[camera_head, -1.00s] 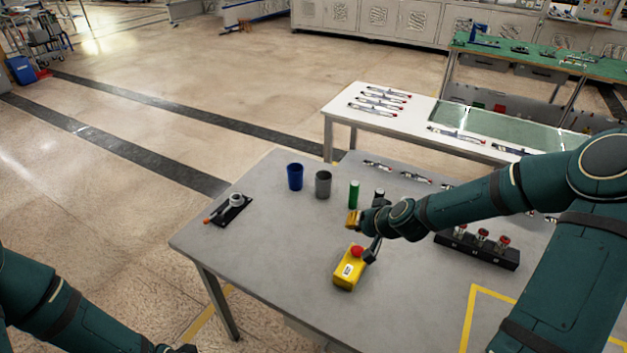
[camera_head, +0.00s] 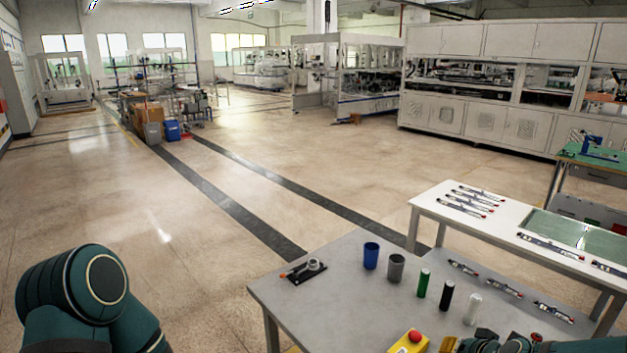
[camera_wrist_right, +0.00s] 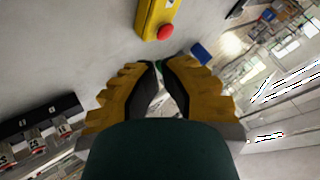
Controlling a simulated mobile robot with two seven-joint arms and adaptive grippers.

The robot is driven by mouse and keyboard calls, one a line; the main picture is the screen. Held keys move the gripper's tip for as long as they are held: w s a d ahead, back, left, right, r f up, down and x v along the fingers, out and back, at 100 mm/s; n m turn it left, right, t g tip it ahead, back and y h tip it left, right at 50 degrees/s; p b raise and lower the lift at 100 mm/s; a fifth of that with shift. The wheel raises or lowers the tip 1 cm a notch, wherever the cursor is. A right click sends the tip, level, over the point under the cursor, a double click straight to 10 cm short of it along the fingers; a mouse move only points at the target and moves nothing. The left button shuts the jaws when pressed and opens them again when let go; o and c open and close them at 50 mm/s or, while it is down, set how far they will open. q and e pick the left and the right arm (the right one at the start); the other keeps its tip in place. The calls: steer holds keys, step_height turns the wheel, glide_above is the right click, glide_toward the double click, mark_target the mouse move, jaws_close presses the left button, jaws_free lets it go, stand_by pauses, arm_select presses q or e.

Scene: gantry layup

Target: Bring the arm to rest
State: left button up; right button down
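In the head view my left arm (camera_head: 85,300) shows at the lower left; its gripper is outside the picture. My right gripper (camera_head: 450,345) is partly visible at the bottom edge, just right of a yellow box with a red button (camera_head: 408,342). In the right wrist view the two yellow fingers of my right gripper (camera_wrist_right: 160,66) come together at their tips, and I see nothing held between them. The yellow box also shows there (camera_wrist_right: 152,18), ahead of the fingertips and apart from them.
The grey table (camera_head: 335,300) carries a blue cup (camera_head: 371,255), a grey cup (camera_head: 396,267), green (camera_head: 423,283), black (camera_head: 447,296) and white (camera_head: 472,308) cylinders, and a small black stand (camera_head: 306,272). A white table (camera_head: 480,232) stands behind. Open floor lies left.

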steer(key=s+a+f+g, duration=0.1)
steer(key=s+a+f, duration=0.1)
steer(key=a+f, duration=0.1)
steer(key=s+a+f+n+g+y, duration=0.1)
steer(key=s+a+f, duration=0.1)
steer(key=a, duration=0.4)
steer(key=s+a+f+g, duration=0.1)
steer(key=s+a+f, duration=0.2)
steer(key=a+f, duration=0.1)
steer(key=shift+a+f+n+y, duration=0.2)
steer(key=shift+a+n+y, duration=0.2)
steer(key=shift+a, duration=0.2)
steer(key=s+a+f+n+g, duration=0.1)
steer(key=s+a+f+g, duration=0.1)
steer(key=s, duration=0.3)
steer(key=s+a+f+n+g, duration=0.1)
steer(key=s+a+f, duration=0.3)
steer(key=s, duration=0.1)
steer(key=shift+s+a+f+g+h+b, duration=0.25)
steer(key=shift+s+a+g+h+b, duration=0.1)
steer(key=shift+g+b, duration=0.1)
